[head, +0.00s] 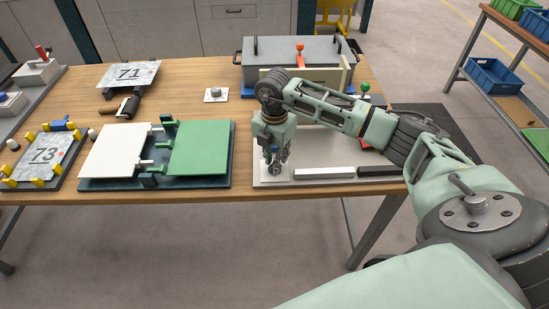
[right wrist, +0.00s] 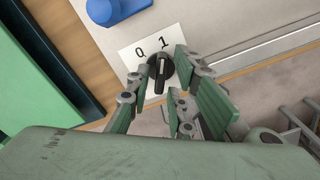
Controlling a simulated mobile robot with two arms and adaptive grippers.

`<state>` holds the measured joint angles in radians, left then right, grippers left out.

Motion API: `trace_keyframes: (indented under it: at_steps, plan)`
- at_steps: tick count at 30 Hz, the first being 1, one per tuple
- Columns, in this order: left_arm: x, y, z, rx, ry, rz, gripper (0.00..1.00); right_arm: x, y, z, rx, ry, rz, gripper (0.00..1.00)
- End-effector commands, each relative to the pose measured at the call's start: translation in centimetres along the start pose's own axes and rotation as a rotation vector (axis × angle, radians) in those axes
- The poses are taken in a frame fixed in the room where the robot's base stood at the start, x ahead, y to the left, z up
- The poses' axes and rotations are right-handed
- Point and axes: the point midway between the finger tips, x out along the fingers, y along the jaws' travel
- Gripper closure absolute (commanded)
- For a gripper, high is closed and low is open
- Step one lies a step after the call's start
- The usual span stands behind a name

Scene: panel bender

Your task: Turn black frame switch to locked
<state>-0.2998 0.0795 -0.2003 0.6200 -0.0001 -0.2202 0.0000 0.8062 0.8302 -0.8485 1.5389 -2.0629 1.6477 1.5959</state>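The black frame switch (right wrist: 161,68) is a dark rotary knob with a white line, set on a white label (right wrist: 133,56) marked 0 and 1. The white line points up, closer to the 1 than to the 0. My right gripper (right wrist: 158,78) is open, with its fingers on both sides of the knob; whether they touch it I cannot tell. In the head view my right gripper (head: 275,168) points down at the front left corner of the pale panel (head: 325,150) and hides most of the switch. My left gripper is not in view.
A blue part (right wrist: 116,8) lies near the label. Left of the panel is a fixture with a white plate (head: 115,150) and a green plate (head: 199,148). A white bar (head: 324,173) and a black bar (head: 379,171) lie along the panel's front. A grey box (head: 290,66) stands behind.

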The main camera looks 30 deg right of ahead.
Motion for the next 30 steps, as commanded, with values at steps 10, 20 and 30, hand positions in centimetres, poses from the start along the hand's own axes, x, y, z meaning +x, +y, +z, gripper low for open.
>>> trace_keyframes:
  at_steps: [10,20,30]
  plan:
    - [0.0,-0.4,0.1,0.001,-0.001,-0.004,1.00,0.0,0.0,0.0,-0.002,0.001,-0.002,0.72]
    - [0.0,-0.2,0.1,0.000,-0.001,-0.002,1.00,-4.7,0.1,0.1,-0.002,-0.002,0.003,0.72]
    - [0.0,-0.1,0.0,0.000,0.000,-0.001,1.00,-10.9,0.1,0.0,-0.002,-0.001,0.001,0.72]
